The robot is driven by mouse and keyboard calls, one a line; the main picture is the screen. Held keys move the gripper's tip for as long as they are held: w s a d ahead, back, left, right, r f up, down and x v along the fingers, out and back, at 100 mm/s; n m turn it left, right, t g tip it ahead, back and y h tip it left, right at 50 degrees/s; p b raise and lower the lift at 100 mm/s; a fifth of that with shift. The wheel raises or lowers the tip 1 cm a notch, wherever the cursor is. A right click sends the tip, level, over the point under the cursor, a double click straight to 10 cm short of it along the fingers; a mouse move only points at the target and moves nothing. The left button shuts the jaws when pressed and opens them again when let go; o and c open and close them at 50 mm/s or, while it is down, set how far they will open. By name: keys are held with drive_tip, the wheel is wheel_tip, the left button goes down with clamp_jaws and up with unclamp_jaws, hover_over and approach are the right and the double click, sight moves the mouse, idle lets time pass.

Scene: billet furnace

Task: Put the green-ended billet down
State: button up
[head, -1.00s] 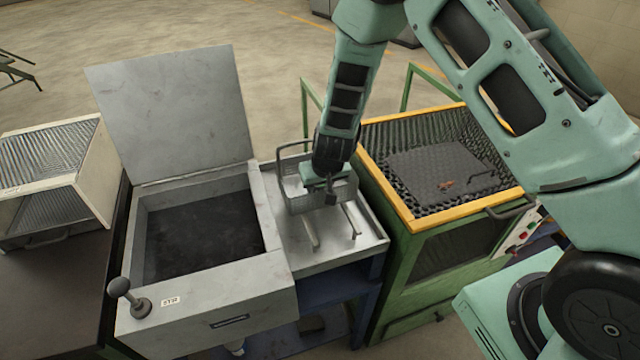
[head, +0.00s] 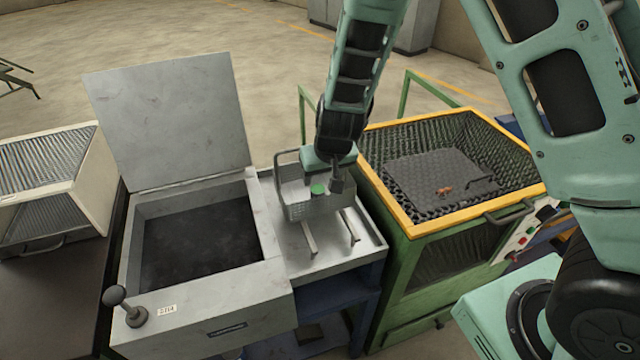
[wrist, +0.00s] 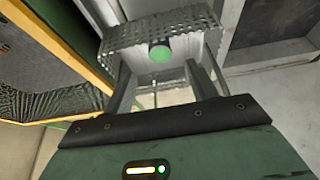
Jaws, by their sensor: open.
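The green-ended billet (head: 318,189) stands in the small wire basket (head: 293,205) on the metal side tray, with its green end facing up. In the wrist view the green end (wrist: 160,52) shows inside the basket (wrist: 135,38), ahead of my fingers and apart from them. My gripper (head: 322,180) is above the basket, and in the wrist view (wrist: 163,80) its two fingers are spread with nothing between them. The billet's lower part is mostly hidden.
The open grey tank (head: 205,300) with its raised lid (head: 165,120) is left of the tray (head: 345,250). The yellow-rimmed green bin (head: 450,215) is right, with a dark mat and a small orange-brown thing inside. A slatted box (head: 85,190) stands far left.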

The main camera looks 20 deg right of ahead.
drive_tip(key=s+a+r+n+g+y, duration=0.1)
drive_tip(key=s+a+r+n+g, duration=0.1)
drive_tip(key=s+a+r, duration=0.4)
drive_tip(key=s+a+r+n+g+y, duration=0.1)
drive_tip(key=s+a+r+y, duration=0.15)
drive_tip(key=s+r, duration=0.45)
drive_tip(key=s+d+r+n+h, duration=0.1)
drive_tip(key=s+n, duration=0.1)
drive_tip(key=s, duration=0.6)
drive_tip(key=s+d+r+n+g+h, duration=0.1)
drive_tip(key=s+n+h, duration=0.1)
drive_tip(key=s, duration=0.7)
drive_tip(key=shift+r+n+g, duration=0.25)
drive_tip(key=shift+n+g, duration=0.05)
drive_tip(key=shift+n, duration=0.1)
drive_tip(key=shift+d, duration=0.1)
wheel_tip(320, 180, down, 3)
drive_tip(key=b, duration=0.3)
drive_tip(key=shift+f, duration=0.1)
